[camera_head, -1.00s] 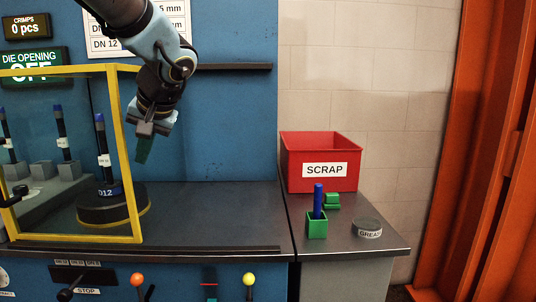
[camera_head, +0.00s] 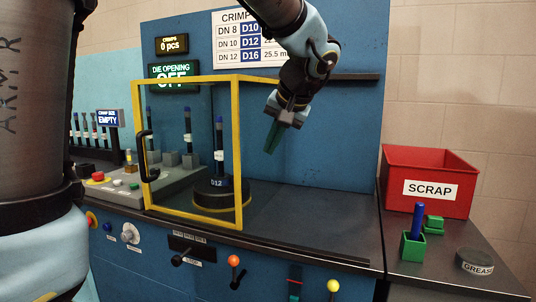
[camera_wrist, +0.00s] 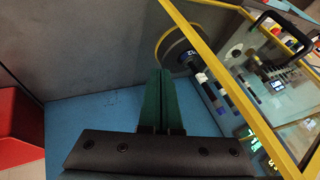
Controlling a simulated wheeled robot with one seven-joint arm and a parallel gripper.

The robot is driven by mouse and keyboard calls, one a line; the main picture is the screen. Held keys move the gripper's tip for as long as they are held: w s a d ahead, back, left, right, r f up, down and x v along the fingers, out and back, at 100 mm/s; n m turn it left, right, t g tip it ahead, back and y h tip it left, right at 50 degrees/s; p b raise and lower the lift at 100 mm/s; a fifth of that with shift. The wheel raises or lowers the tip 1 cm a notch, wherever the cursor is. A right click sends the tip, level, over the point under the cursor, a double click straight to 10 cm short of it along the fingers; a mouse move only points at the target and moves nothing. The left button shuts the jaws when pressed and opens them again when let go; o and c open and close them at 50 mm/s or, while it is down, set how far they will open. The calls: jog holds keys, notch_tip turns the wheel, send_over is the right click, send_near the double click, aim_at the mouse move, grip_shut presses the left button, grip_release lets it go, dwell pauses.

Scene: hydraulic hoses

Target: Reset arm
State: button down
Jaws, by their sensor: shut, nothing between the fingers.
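My gripper (camera_head: 272,138) hangs from my arm over the dark worktop, in front of the blue back panel and to the right of the yellow-framed guard. Its green fingers are together with nothing between them, and they point down. In the wrist view the two green fingers (camera_wrist: 168,102) lie side by side. Part of my arm fills the left of the head view.
A yellow-framed guard (camera_head: 236,150) with a black handle encloses the black D12 die stand (camera_head: 217,192). A red SCRAP bin (camera_head: 428,181), a green holder with a blue rod (camera_head: 413,245) and a GREASE tin (camera_head: 474,261) stand at right. The worktop (camera_head: 300,218) below my gripper is clear.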

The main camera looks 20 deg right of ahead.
jog(key=v, duration=0.7)
jog(key=w+a+f+n+g+p, duration=0.1)
jog(key=w+a+f+g+p, duration=0.2)
jog(key=a+f, duration=0.9)
jog(key=s+a+f+n+g+h, duration=0.1)
jog(key=s+a+f+n, duration=0.1)
jog(key=a+f, duration=0.4)
jog(key=s+a+f+n+g+p, duration=0.1)
jog(key=s+a+f+n, duration=0.1)
jog(key=a+f, duration=0.3)
jog(key=s+a, duration=0.1)
jog(key=a, duration=0.3)
jog(key=shift+a+f+g+h, duration=0.3)
jog(key=shift+a+f+h, duration=0.1)
jog(key=shift+s, duration=0.15)
